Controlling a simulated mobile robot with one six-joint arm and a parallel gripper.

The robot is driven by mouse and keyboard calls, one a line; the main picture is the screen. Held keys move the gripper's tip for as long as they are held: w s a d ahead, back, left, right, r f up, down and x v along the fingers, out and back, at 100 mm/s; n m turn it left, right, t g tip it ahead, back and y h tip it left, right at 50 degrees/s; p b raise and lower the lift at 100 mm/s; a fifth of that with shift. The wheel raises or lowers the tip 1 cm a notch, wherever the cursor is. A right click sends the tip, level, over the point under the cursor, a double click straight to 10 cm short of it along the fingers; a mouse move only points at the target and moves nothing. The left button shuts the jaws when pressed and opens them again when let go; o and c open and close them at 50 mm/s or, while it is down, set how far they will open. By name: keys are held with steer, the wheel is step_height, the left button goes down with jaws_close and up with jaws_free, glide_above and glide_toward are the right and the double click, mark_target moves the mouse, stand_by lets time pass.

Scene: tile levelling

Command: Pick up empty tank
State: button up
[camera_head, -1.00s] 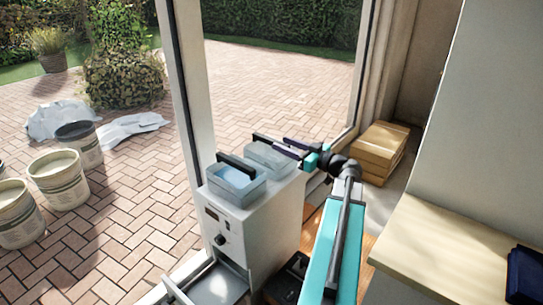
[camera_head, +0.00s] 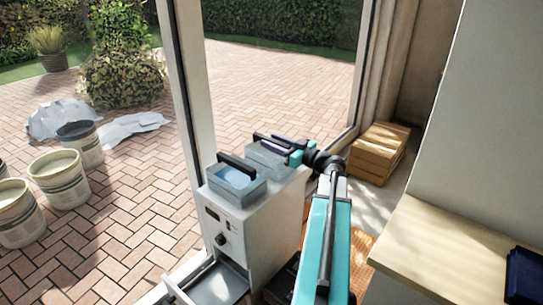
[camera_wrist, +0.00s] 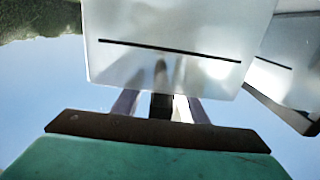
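Two translucent grey tanks with dark handles sit on top of a white machine (camera_head: 233,238). The left tank (camera_head: 238,190) holds blue liquid. The right tank (camera_head: 265,157) shows no blue liquid and looks empty. My gripper (camera_head: 272,141) is at the right tank's top, its dark fingers apart at handle height. In the wrist view a pale tank (camera_wrist: 180,60) with a black line fills the centre. My fingers (camera_wrist: 160,105) stand either side of a dark upright piece, seemingly the handle, with gaps visible. The fingertips are partly hidden behind the tank wall.
The second tank also shows at the wrist view's right edge (camera_wrist: 290,85). An open drawer or tray (camera_head: 218,288) is low on the machine's front. A window frame (camera_head: 188,90) stands close behind. A wooden counter (camera_head: 450,235) is at right, and stacked boxes (camera_head: 378,150) lie beyond.

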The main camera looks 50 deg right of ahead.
steer(key=shift+w, duration=0.6)
jaws_close()
